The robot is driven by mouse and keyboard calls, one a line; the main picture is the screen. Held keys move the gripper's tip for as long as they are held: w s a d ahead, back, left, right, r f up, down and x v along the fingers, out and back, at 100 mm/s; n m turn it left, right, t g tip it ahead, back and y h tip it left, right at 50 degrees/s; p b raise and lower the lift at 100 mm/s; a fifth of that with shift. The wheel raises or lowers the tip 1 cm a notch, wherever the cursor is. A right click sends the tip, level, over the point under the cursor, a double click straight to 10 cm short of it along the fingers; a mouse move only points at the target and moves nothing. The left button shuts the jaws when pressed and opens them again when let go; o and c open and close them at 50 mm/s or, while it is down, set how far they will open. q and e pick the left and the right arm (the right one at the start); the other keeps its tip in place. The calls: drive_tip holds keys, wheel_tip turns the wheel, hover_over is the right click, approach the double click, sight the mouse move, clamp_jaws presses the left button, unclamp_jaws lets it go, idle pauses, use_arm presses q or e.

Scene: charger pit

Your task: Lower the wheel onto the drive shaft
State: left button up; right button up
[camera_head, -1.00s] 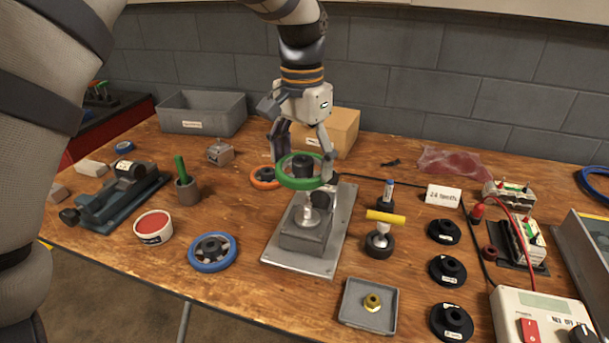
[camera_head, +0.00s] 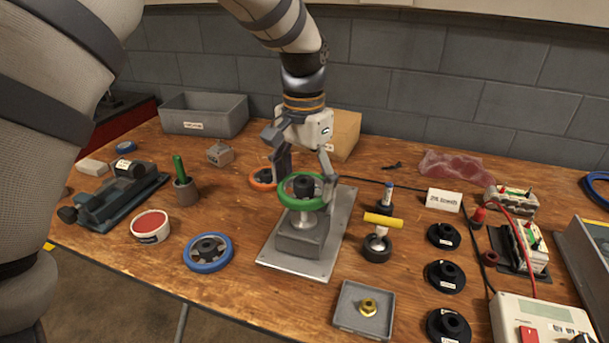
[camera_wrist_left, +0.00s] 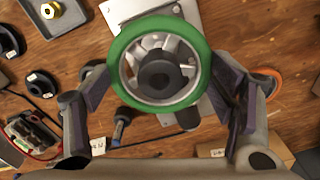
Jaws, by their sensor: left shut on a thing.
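The green-rimmed wheel (camera_head: 287,201) has a black hub and sits between the fingers of my left gripper (camera_head: 307,187). The gripper is shut on its rim. In the left wrist view the same wheel (camera_wrist_left: 120,50) shows face-on between the fingers (camera_wrist_left: 160,95). The wheel is right over the grey motor block (camera_head: 300,240) on a metal plate (camera_head: 340,225). A short silvery shaft part (camera_head: 302,219) shows just under the hub. The wheel hides the shaft's top, so I cannot tell whether the hub is around it. My right gripper is not in view.
A blue wheel (camera_head: 209,267) lies front left and an orange wheel (camera_head: 261,184) behind the plate. A tray with a brass nut (camera_head: 345,317) is in front. Black hubs (camera_head: 444,236) line the right.

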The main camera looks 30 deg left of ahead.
use_arm(q)
drive_tip(key=shift+f, duration=2.9)
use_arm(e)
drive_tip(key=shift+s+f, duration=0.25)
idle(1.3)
use_arm(q)
drive_tip(key=o, duration=1.4)
drive_tip(key=shift+f, duration=0.1)
drive_tip(key=c, duration=0.4)
drive_tip(key=shift+o, duration=0.2)
drive_tip(key=shift+r+p, duration=0.55)
drive_tip(key=shift+r, duration=2.5)
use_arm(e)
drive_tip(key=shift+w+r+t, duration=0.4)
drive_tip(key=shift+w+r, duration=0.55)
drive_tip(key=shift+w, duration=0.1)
use_arm(q)
drive_tip(key=shift+f, duration=0.15)
